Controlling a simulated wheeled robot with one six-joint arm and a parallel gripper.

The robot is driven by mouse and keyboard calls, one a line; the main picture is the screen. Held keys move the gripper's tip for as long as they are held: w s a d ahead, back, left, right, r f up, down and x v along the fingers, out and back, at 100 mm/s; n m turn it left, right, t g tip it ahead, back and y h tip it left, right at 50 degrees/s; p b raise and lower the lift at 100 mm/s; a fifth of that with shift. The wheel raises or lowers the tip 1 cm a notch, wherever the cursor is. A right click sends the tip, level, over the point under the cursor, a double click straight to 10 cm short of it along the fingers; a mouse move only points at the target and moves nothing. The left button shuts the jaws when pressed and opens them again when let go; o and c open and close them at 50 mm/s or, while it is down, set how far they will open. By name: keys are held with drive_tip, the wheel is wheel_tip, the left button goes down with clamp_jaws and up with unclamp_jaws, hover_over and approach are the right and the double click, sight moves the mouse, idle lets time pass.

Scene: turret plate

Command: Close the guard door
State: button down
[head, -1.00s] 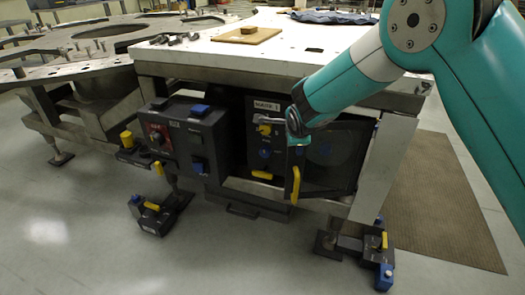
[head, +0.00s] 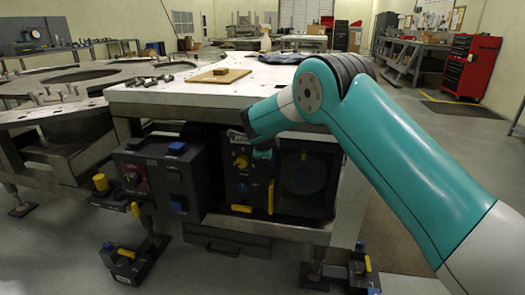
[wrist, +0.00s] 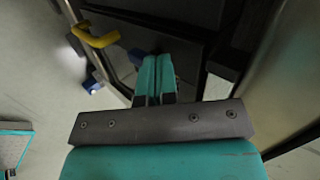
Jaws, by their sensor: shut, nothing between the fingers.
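The guard door (head: 305,178) is a dark framed panel with a round shape showing in its window, low under the right part of the white-topped table. Its yellow handle (head: 270,197) stands upright along the door's left edge. The door looks nearly in line with the box front; I cannot tell whether a gap is left. My gripper (head: 262,154) is by the upper left part of the door, its fingers small and partly hidden. In the wrist view my fingers (wrist: 156,80) are together and empty, pointing at the dark door panel. The yellow handle (wrist: 96,38) is apart from them, up and left.
A control panel (head: 241,170) with a yellow knob is left of the door. A grey box (head: 160,178) with red and blue controls stands further left. The tabletop (head: 200,95) overhangs the door. Table feet and small dark blocks (head: 128,262) stand on the floor in front.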

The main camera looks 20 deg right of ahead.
drive_tip(key=s+a+r+n+g+y, duration=0.1)
drive_tip(key=s+a+r+n, duration=0.15)
drive_tip(key=s, duration=0.45)
drive_tip(key=s+a+r+n+y+b, duration=0.1)
drive_tip(key=s+a+r+n, duration=0.1)
drive_tip(key=s+r+n, duration=0.3)
drive_tip(key=s+a+r+n+g+y, duration=0.1)
drive_tip(key=s+a+r, duration=0.1)
drive_tip(key=s, duration=0.6)
drive_tip(key=s+a+r+n+g+y, duration=0.1)
drive_tip(key=s+n+g+y, duration=0.2)
drive_tip(key=s+n, duration=0.95)
drive_tip(key=s+a+r+n+g+y, duration=0.25)
drive_tip(key=s+n, duration=0.55)
drive_tip(key=s, duration=1)
wheel_tip(320, 180, up, 18)
drive_tip(key=g+p, duration=0.1)
drive_tip(key=p, duration=1.8)
drive_tip(key=shift+s+d+n, duration=0.4)
drive_tip(key=shift+s, duration=0.05)
